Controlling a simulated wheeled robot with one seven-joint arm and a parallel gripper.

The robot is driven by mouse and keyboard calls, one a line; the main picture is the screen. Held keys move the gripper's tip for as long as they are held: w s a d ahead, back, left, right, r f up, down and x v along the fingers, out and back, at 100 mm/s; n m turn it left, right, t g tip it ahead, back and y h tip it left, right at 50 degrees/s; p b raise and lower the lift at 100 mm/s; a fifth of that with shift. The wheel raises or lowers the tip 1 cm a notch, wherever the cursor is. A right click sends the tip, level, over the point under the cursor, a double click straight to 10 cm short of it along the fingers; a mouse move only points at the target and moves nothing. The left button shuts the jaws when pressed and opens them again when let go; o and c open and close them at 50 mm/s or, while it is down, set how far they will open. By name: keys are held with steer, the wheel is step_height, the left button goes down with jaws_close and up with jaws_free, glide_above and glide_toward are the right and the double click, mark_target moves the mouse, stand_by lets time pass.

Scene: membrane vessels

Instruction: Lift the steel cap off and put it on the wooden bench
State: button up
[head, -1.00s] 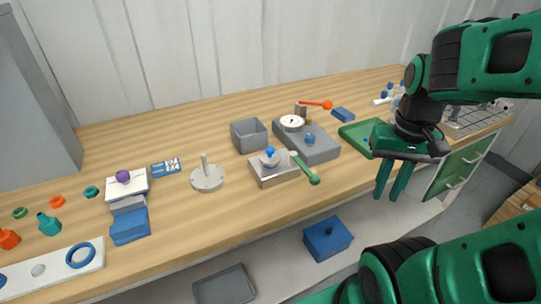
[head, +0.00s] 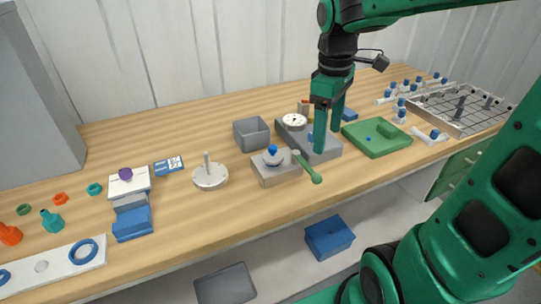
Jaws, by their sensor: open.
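A small round steel cap (head: 272,159) with a blue knob (head: 272,149) sits on top of a light metal block (head: 280,176). A green-handled lever (head: 308,168) slants across the block's right side, close beside the cap. The wooden bench (head: 228,213) carries the block near its front edge. My gripper (head: 328,136) points down to the right of the cap, apart from it, in front of the grey gauge box. Its green fingers are open, with nothing seen between them. They hide part of the gauge box.
A grey box (head: 320,157) with a dial gauge (head: 294,122) stands right of the block. An open grey bin (head: 252,135) is behind, and a disc with an upright peg (head: 210,178) is left. A green tray (head: 377,139) lies right. Bare wood runs along the front.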

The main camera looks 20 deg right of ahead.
steer(key=w+a+n, duration=0.3)
steer(key=w+a+r+n, duration=0.1)
steer(key=w+a+n, duration=0.2)
steer(key=a, duration=0.1)
steer(key=w+a+n, duration=0.3)
steer(key=a, duration=0.1)
steer(key=shift+r+y, duration=0.3)
steer(key=shift+r, duration=0.1)
glide_above(272, 146)
steer(key=shift+n, duration=0.3)
steer(key=f, duration=0.4)
steer(key=shift+a+f, duration=0.2)
steer(key=shift+a, duration=0.1)
steer(key=shift+s+d+f, duration=0.1)
steer(key=shift+d+f, duration=0.05)
steer(key=shift+f, duration=1.4)
steer(key=shift+s+d+f, duration=0.1)
steer(key=shift+d+f, duration=0.05)
steer(key=shift+f, duration=1.4)
steer(key=shift+c, duration=0.5)
steer(key=shift+w, duration=0.1)
steer(key=c, duration=1.2)
steer(key=shift+o, duration=0.2)
steer(key=shift+r, duration=0.1)
